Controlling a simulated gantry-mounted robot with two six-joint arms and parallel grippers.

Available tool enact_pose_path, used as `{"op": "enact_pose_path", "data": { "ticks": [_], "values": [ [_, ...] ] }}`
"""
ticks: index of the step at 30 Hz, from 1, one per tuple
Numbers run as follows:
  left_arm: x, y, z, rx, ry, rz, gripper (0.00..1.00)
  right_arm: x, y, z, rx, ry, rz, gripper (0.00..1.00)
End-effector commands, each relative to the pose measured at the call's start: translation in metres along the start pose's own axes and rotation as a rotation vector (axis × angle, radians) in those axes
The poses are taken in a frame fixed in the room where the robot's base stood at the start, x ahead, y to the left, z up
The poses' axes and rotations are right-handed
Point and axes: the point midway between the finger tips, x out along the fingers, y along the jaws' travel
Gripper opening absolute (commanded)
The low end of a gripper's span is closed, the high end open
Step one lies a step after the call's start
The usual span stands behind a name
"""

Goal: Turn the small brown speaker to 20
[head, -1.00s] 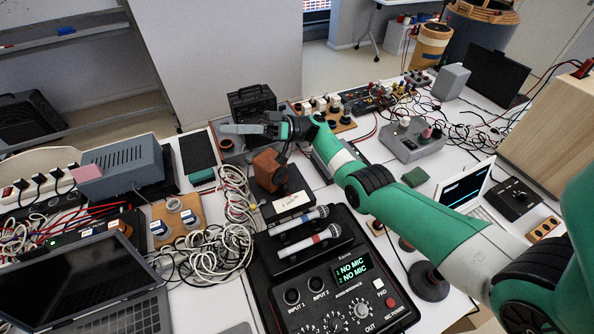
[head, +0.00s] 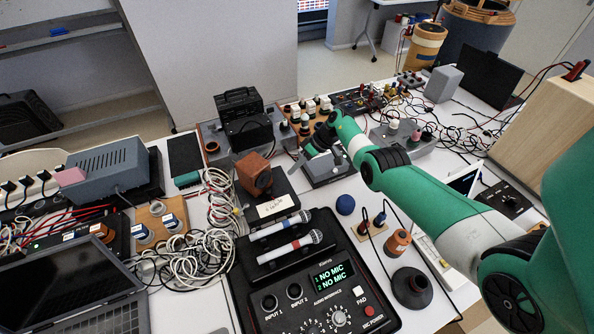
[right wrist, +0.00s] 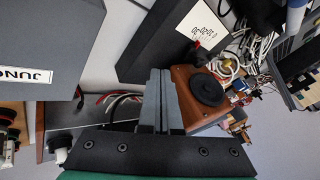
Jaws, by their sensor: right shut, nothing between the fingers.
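The small brown speaker (head: 250,171) stands on a black base (head: 283,190) with a white label (head: 274,206) left of centre in the head view. Its dark round cone faces front right. My right gripper (head: 298,167) is to the right of the speaker, shut and empty, its fingers angled down and left. In the right wrist view the shut fingers (right wrist: 159,84) appear beside the brown speaker (right wrist: 188,92), with its black cone (right wrist: 207,90) showing. I cannot tell whether they touch it. My left gripper is not in view.
A grey device (head: 328,169) lies beneath my right gripper. Two microphones (head: 285,248) rest on the audio interface (head: 330,283) in front. White cables (head: 220,199) crowd the speaker's left side. A black cased device (head: 243,118) stands behind.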

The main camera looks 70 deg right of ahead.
Motion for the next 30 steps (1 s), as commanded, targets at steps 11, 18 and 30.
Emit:
{"op": "enact_pose_path", "data": {
  "ticks": [11, 18, 30],
  "values": [
    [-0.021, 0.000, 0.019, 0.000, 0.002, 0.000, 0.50, 0.061, -0.022, -0.001, -0.003, -0.002, -0.003, 0.00],
    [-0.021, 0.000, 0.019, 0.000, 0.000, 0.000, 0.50, 0.073, -0.036, 0.001, -0.001, -0.001, -0.001, 0.00],
    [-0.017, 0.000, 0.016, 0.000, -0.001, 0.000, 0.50, 0.070, -0.035, 0.001, 0.004, 0.002, 0.001, 0.00]
  ]
}}
